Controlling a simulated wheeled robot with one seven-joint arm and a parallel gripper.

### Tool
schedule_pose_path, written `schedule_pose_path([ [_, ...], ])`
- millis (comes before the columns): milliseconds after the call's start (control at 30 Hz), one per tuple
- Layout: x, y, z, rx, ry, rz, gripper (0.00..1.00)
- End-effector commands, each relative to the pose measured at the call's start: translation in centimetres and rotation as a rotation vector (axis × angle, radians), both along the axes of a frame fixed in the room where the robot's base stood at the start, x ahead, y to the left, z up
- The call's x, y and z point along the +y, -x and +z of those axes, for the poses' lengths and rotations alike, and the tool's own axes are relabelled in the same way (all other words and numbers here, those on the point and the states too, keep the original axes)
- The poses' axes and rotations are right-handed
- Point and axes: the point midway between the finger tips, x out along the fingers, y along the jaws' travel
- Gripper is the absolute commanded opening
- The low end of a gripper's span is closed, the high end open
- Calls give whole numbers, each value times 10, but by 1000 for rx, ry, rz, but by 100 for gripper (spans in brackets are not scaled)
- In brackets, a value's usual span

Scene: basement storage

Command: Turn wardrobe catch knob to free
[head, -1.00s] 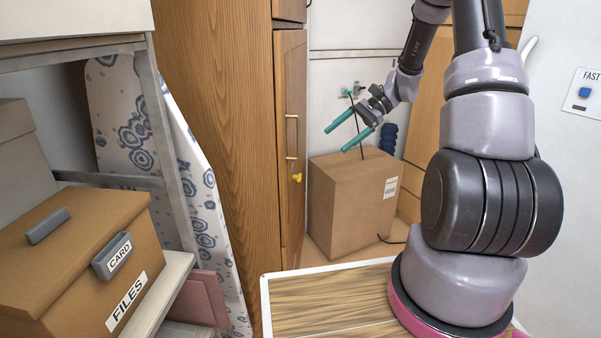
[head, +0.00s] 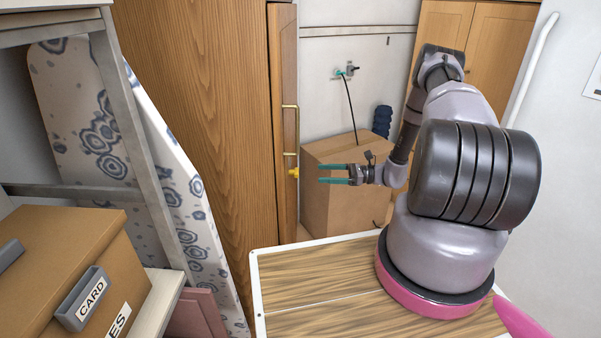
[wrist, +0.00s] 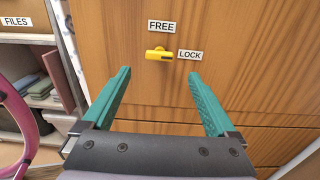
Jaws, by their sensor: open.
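The yellow catch knob (head: 294,172) sits on the front of the wooden wardrobe (head: 205,110). In the wrist view the knob (wrist: 158,54) lies roughly level, its long end pointing right to the LOCK label (wrist: 190,55). The FREE label (wrist: 161,26) is above it. My gripper (head: 322,173) is open and empty, at about the knob's height, with its teal fingers pointing at the wardrobe front. In the wrist view the knob shows beyond and between the fingertips of my gripper (wrist: 159,74). A gap separates them from the knob.
A brass handle (head: 284,130) is on the wardrobe front above the knob. A cardboard box (head: 325,215) stands behind my gripper. A shelf with a file box (head: 60,250) and a patterned ironing board (head: 190,210) are at the left.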

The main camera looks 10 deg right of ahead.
Motion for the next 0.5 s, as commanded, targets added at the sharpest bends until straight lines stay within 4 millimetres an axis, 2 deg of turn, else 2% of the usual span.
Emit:
schedule_pose_path([
  [100, 24, -6, 1, 1, 0, 4, 92],
  [300, 60, -15, 0, 0, 1, 4, 92],
  [500, 80, -21, 1, 0, 1, 2, 92],
])
